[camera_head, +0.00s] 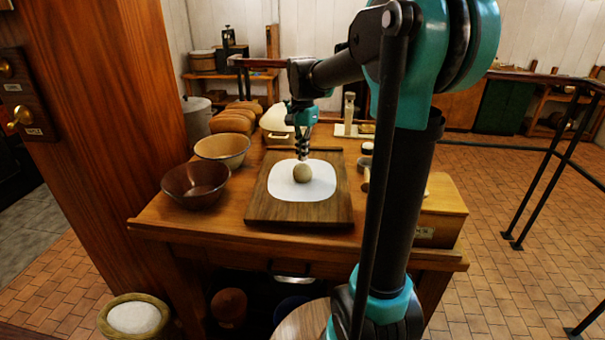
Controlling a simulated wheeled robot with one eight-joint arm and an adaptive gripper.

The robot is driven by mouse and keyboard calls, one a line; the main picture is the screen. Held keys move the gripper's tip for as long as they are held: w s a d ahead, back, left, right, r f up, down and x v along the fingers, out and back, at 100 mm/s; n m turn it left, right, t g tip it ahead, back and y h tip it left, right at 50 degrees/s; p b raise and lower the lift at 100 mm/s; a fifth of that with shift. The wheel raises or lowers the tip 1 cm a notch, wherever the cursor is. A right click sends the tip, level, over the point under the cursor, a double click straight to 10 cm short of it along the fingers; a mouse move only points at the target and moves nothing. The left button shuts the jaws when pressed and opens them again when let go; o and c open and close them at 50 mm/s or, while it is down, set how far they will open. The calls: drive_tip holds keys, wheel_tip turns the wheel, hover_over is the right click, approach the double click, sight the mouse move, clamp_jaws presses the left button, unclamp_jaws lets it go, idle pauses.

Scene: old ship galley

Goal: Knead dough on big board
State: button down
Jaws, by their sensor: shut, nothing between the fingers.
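The big board (257,208) is a dark wooden slab lying flat on the table (158,219). A white sheet or patch (317,187), perhaps flour, covers its middle. A round beige ball of dough (302,173) sits on the white patch. My gripper (302,158) points down just above the top of the dough, with its fingers together and nothing held. I cannot tell whether the fingertips touch the dough.
A brown bowl (195,185) and a yellowish bowl (222,149) stand left of the board. Several loaves (232,120) lie behind them. A wooden box (440,205) stands at the table's right end. My arm hides part of the table's right side.

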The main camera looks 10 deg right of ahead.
drive_tip(key=shift+f, duration=0.85)
idle(0.5)
drive_tip(key=shift+r, duration=0.15)
drive_tip(key=shift+r, duration=0.85)
drive_tip(key=shift+f, duration=0.95)
idle(0.5)
drive_tip(key=shift+r, duration=0.1)
drive_tip(key=shift+r, duration=0.8)
drive_tip(key=shift+f, duration=0.5)
